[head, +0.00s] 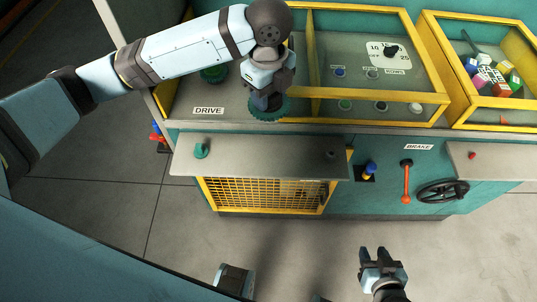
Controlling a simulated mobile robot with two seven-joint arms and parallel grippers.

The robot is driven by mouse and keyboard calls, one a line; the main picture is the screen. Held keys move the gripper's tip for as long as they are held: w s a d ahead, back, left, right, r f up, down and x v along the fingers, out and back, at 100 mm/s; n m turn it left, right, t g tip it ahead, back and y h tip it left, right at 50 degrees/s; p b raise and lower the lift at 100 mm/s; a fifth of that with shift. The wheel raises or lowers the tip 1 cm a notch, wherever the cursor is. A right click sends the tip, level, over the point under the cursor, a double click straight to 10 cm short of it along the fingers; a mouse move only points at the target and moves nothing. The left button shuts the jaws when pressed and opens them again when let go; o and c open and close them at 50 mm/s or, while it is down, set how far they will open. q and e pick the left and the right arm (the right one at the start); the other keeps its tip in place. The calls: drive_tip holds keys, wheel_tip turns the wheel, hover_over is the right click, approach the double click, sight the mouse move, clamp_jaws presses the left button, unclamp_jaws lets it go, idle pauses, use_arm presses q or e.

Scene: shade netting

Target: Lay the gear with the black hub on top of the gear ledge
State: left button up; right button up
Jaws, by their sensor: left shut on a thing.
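My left gripper (266,101) points down over the counter and is shut on a green toothed gear (268,117). The fingers cover the middle of this gear, so its hub colour cannot be seen. The gear is near the counter's front edge, beside the DRIVE label; I cannot tell whether it touches the surface. Another green gear (213,74) lies further back left, partly behind my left arm. A grey ledge (265,158), seemingly the gear ledge, juts out below the counter front. My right gripper (373,250) is open and empty, low over the floor.
A yellow-framed panel with buttons (372,73) and a bin of coloured blocks (490,75) are right. Below are a yellow grille (265,194), an orange lever (406,182) and a black handwheel (443,191).

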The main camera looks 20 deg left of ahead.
use_arm(q)
hover_over(269, 154)
wheel_tip(269, 154, down, 14)
drive_tip(key=shift+f, duration=2.8)
drive_tip(key=o, duration=1.2)
drive_tip(key=shift+f, duration=0.15)
wheel_tip(269, 154, up, 12)
drive_tip(key=shift+r, duration=0.15)
drive_tip(key=shift+s, duration=0.1)
